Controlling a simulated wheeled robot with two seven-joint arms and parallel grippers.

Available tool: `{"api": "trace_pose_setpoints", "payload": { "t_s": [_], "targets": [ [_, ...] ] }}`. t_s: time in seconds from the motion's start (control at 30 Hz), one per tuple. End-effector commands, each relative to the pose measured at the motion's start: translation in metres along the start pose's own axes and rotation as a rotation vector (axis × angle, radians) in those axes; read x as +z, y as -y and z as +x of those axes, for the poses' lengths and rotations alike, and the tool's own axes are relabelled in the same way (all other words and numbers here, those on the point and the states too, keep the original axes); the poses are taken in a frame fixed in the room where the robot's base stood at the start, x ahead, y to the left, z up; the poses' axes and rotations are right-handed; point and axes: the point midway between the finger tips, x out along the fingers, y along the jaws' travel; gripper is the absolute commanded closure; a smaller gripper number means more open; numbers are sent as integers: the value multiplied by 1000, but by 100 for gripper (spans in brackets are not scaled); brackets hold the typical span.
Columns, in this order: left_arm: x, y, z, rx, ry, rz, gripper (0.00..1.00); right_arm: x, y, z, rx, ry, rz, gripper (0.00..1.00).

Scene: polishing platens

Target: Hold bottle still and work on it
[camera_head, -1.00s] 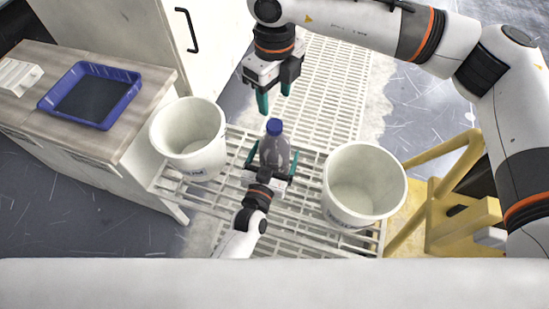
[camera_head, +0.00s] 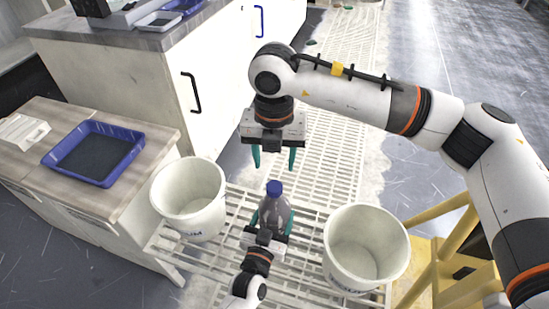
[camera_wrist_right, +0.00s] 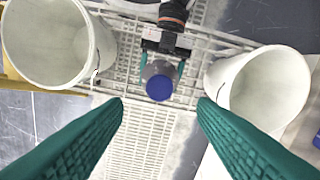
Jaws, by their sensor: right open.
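A clear bottle with a blue cap (camera_head: 274,210) stands upright on the white slatted rack (camera_head: 215,262), between two white buckets. My left gripper (camera_head: 272,219) is at the bottle's near side with its teal fingers on either side of the body, apparently touching it. My right gripper (camera_head: 274,165) points down, open and empty, above and beyond the bottle. In the right wrist view, the bottle's blue cap (camera_wrist_right: 159,88) shows between and beyond the open teal fingers (camera_wrist_right: 160,100), apart from them.
One white bucket (camera_head: 190,200) stands left of the bottle and another (camera_head: 364,250) right of it. A blue tray (camera_head: 94,153) lies on a wooden-topped cabinet at left. A yellow frame (camera_head: 440,255) stands at right. Cabinets (camera_head: 150,85) stand behind at left.

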Motion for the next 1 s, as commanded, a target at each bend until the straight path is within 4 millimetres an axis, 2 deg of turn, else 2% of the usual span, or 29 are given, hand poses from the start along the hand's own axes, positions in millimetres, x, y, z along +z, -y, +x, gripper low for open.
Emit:
{"api": "trace_pose_setpoints", "payload": {
  "t_s": [0.1,0.2,0.37,0.57,0.8,1.0],
  "targets": [
    [0,0,0,0,0,0,94,0,0,1,0,1,241,48],
    [0,0,0,0,0,0,94,0,0,0,0,1,406,48],
    [0,0,0,0,0,0,94,0,0,0,0,1,565,48],
    [0,0,0,0,0,0,94,0,-1,13,2,2,614,48],
    [0,0,0,0,0,0,94,0,-1,51,2,3,611,48],
    [0,0,0,0,0,0,94,0,-1,74,2,1,611,48]
  ]
}}
